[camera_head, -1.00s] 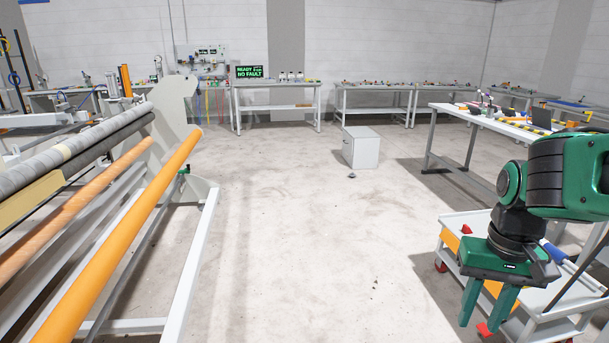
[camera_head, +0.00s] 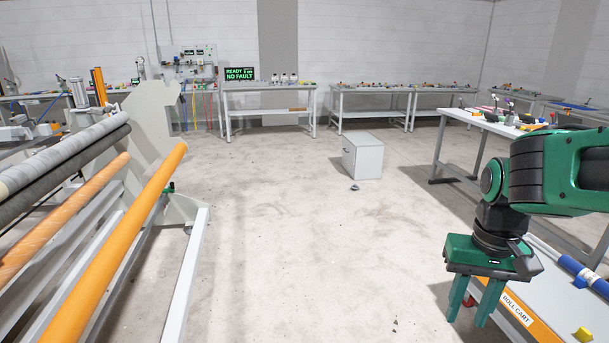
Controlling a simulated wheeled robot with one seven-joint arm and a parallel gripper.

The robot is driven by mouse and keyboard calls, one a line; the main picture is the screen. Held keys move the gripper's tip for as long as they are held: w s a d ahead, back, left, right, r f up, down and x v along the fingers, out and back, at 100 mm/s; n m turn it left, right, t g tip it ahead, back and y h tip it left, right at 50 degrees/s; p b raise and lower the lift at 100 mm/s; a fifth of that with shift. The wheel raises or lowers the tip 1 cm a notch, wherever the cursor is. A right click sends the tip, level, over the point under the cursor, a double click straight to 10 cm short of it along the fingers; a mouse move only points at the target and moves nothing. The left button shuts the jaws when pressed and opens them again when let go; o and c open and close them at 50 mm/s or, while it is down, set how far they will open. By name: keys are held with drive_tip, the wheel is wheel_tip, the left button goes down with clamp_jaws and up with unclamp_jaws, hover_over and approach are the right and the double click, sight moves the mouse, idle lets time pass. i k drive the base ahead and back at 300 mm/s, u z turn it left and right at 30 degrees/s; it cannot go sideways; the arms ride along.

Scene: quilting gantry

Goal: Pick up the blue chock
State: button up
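A small yellow block (camera_head: 583,335) lies on the cart near the bottom edge. A blue roll (camera_head: 580,270) with pale parts also lies on the cart. The cart's right part is cut off by the frame.
A roller frame with an orange bar (camera_head: 118,246) stands at the left. A grey cabinet (camera_head: 362,158) stands on the floor ahead. A bench (camera_head: 474,122) with small items is at the right, and more benches line the back wall.

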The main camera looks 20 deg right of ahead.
sight(580, 282)
drive_tip(key=z, duration=0.1)
drive_tip(key=i, duration=1.15)
drive_tip(key=z, duration=0.65)
drive_tip(key=i, duration=1.05)
drive_tip(key=z, duration=1.4)
drive_tip(key=i, duration=0.95)
drive_tip(key=z, duration=0.5)
